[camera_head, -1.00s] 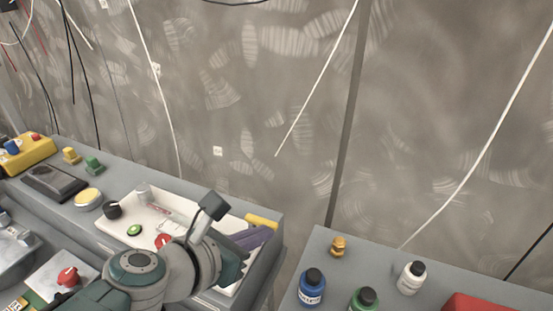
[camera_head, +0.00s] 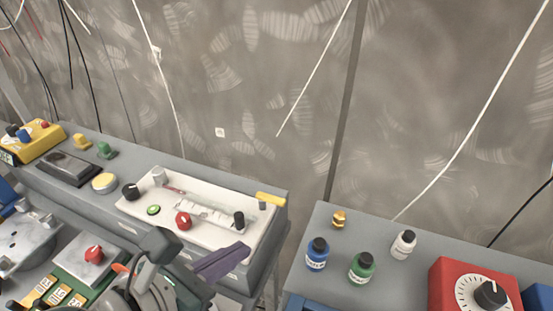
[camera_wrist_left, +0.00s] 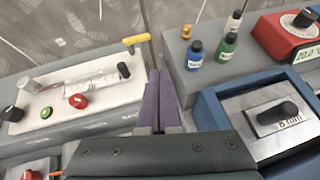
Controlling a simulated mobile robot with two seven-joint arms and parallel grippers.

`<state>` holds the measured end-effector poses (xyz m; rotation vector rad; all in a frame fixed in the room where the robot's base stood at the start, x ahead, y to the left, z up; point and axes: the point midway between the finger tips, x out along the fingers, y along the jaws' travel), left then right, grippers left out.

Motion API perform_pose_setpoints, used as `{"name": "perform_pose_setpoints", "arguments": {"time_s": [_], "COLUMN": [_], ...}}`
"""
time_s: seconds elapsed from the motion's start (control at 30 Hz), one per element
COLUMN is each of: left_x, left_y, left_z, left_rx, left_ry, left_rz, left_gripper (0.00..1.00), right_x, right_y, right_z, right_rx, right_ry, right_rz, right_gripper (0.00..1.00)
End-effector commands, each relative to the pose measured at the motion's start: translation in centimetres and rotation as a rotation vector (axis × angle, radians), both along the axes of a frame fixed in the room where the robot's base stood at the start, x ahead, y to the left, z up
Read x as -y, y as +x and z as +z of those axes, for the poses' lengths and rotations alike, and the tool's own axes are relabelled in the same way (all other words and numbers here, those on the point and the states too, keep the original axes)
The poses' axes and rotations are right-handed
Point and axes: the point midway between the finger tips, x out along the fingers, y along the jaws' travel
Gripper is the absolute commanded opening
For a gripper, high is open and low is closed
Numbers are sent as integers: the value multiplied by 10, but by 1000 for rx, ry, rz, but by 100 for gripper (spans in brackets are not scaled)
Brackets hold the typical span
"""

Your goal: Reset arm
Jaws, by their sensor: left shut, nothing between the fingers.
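My left gripper (camera_head: 222,262) comes in from the bottom of the head view, with purple fingers pointing right. It is shut and empty, above the front edge of the grey bench with the white panel (camera_head: 140,208). In the left wrist view its fingers (camera_wrist_left: 160,100) lie together, pointing away between the white panel and the blue-framed box (camera_wrist_left: 208,112). The fingers hide part of the gap between the benches. My right gripper is in neither view.
The white panel carries a red knob (camera_head: 183,221), a green button (camera_head: 153,210) and a yellow-handled part (camera_head: 270,199). The right bench holds a blue bottle (camera_head: 317,255), a green bottle (camera_head: 362,267), a white bottle (camera_head: 403,244) and a red dial box (camera_head: 463,283).

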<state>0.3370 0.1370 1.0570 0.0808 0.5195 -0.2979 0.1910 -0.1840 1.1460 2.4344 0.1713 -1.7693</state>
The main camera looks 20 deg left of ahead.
Motion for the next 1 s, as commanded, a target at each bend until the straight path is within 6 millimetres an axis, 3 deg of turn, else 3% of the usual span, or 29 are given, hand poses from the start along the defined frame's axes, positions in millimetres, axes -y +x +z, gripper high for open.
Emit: {"name": "perform_pose_setpoints", "arguments": {"time_s": [0.33,0.47,0.57,0.7,0.8,1.0], "left_x": [0,7,19,25,12,-30], "left_y": [0,-3,-16,-59,-89,-134], "left_z": [0,10,26,41,49,77], "left_rx": [1,49,147,305,375,418], "left_ry": [3,149,470,1056,1382,1795], "left_rz": [-4,-161,-501,-1148,-1542,-2181], "left_gripper": [0,0,0,0,0,0], "right_x": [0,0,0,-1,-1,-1], "right_y": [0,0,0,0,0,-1], "right_z": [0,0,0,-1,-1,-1], "right_rx": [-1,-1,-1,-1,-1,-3], "right_ry": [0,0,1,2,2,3], "right_rz": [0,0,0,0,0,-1], "right_gripper": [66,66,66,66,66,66]}}
